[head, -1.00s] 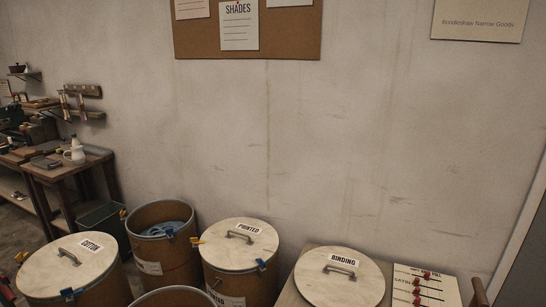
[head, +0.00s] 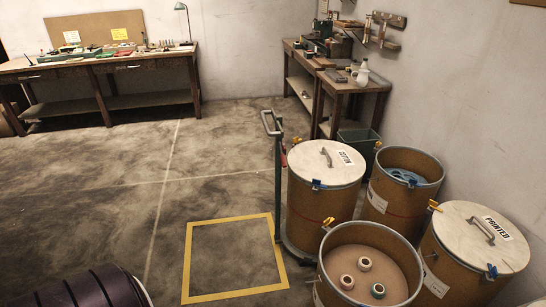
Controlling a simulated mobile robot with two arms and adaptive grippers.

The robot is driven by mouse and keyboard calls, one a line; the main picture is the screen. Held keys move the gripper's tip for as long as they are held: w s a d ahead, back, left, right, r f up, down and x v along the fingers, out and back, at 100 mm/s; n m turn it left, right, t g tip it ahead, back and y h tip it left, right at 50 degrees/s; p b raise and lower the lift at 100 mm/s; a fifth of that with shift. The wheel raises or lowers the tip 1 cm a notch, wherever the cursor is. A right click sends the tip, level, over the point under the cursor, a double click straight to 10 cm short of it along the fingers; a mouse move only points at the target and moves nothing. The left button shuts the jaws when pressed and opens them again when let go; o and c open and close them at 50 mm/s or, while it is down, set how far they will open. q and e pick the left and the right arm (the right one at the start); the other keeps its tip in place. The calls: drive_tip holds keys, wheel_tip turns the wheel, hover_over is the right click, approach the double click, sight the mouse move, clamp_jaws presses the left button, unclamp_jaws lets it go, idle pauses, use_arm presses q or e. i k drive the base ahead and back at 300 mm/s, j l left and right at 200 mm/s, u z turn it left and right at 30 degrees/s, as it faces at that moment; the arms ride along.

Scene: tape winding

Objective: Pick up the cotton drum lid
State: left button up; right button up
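The cotton drum lid (head: 312,166) is a round pale lid with a grey handle and a "COTTON" label. It lies flat on top of a brown drum (head: 315,210) right of the middle in the head view. Blue and yellow clips show at the drum's rim. Neither of my grippers can be made out in this view.
An open drum (head: 325,283) with several spools stands in front, another open drum (head: 384,210) behind right, and a drum with the "PRINTED" lid (head: 455,232) at right. A green upright handle (head: 277,180) stands left of the cotton drum. A yellow floor square (head: 187,262) is empty.

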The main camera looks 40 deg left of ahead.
sight(336, 164)
drive_tip(key=u, duration=0.95)
drive_tip(key=i+j+z, duration=0.1)
drive_tip(key=z, duration=0.3)
drive_tip(key=i+j+z, duration=0.1)
drive_tip(key=z, duration=0.35)
drive_tip(key=j+z, duration=0.15)
drive_tip(key=z, duration=0.25)
drive_tip(key=i+j+z, duration=0.15)
drive_tip(key=j+z, duration=0.3)
drive_tip(key=j, duration=0.9)
drive_tip(key=j+z, duration=0.45)
drive_tip(key=j, duration=0.85)
